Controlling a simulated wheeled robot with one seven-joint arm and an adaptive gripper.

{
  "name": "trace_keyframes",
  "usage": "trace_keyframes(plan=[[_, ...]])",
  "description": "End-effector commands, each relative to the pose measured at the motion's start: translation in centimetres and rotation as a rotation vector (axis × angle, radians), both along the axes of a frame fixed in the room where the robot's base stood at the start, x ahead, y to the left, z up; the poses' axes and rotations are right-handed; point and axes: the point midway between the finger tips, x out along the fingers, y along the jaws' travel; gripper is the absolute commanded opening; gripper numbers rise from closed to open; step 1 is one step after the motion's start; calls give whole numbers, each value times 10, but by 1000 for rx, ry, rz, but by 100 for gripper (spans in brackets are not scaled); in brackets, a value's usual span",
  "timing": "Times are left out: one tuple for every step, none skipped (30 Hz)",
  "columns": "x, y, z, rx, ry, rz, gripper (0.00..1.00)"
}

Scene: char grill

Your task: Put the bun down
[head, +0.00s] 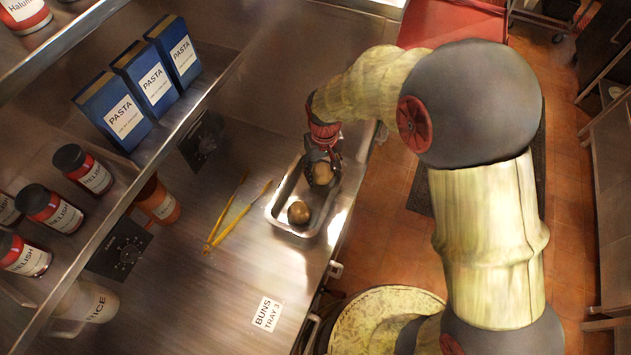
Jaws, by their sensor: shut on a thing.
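A brown bun (322,175) is between the fingers of my gripper (322,160), over the far end of a shallow metal tray (277,208). My gripper is shut on this bun and partly hides it. I cannot tell whether the bun touches the tray floor. A second brown bun (299,213) lies in the near end of the same tray, apart from my gripper.
Yellow tongs (236,216) lie left of the tray on the steel counter (200,290). A label reading BUNS TRAY 3 (267,314) is near the front. A shelf with pasta boxes (147,82) and relish jars (50,208) overhangs the left.

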Motion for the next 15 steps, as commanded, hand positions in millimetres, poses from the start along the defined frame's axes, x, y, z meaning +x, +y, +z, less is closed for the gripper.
trace_keyframes(plan=[[0,5,-7,0,0,2,27],[0,7,-9,0,-1,1,27],[0,10,-11,0,-1,0,27],[0,11,-13,1,-2,0,27],[0,12,-14,1,-2,0,27],[0,13,-15,1,-2,0,27],[0,14,-16,1,-2,0,27],[0,15,-17,1,-2,0,27],[0,18,-20,0,-1,1,27],[0,20,-23,0,-1,1,27],[-1,22,-26,0,0,1,27],[-1,21,-33,0,1,-1,27],[-1,21,-38,0,1,-1,27],[-1,21,-42,-1,2,-1,27],[-1,21,-48,0,1,-1,27]])
